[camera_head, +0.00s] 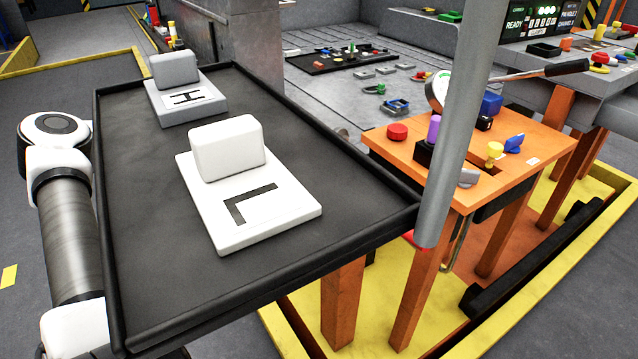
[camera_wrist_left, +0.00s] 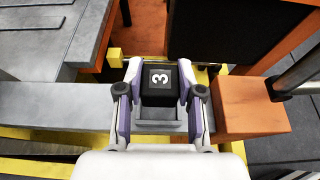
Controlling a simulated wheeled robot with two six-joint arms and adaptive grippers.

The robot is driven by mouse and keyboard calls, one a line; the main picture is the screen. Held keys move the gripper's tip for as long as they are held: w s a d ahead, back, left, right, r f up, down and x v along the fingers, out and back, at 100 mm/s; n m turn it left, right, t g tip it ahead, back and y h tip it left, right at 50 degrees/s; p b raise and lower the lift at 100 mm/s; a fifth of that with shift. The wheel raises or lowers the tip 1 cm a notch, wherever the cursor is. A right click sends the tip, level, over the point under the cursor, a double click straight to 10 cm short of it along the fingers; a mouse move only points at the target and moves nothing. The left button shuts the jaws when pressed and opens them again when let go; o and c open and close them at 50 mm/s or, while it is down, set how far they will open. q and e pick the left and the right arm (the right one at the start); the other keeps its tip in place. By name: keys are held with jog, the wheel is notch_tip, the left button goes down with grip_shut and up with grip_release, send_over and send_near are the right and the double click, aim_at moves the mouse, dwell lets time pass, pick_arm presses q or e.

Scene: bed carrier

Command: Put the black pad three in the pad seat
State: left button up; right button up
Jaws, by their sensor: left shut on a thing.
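The black pad three (camera_wrist_left: 160,82), a dark block with a white 3 on top, shows in the left wrist view. My left gripper (camera_wrist_left: 160,88) is shut on it, with one finger on each side. A grey open-topped frame (camera_wrist_left: 160,127), which looks like the pad seat, shows just below the pad in the picture. I cannot tell whether the pad is inside it or above it. In the head view my left arm runs down at the left edge, and its gripper is hidden. My right gripper is not in view.
In the head view a black tray (camera_head: 135,260) bears a white L-marked fixture (camera_head: 290,210) and a grey H-marked fixture (camera_head: 190,108). An orange bench (camera_head: 400,160) with small coloured parts stands right. In the wrist view an orange block (camera_wrist_left: 250,107) lies close right of the gripper, and a grey beam (camera_wrist_left: 50,105) left.

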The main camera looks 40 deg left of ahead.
pick_arm(q)
jog(key=shift+f+b, duration=1)
jog(key=shift+f, duration=0.65)
jog(key=o, duration=1.1)
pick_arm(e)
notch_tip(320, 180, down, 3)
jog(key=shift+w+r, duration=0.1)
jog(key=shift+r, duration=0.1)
pick_arm(q)
jog(key=shift+r, duration=0.15)
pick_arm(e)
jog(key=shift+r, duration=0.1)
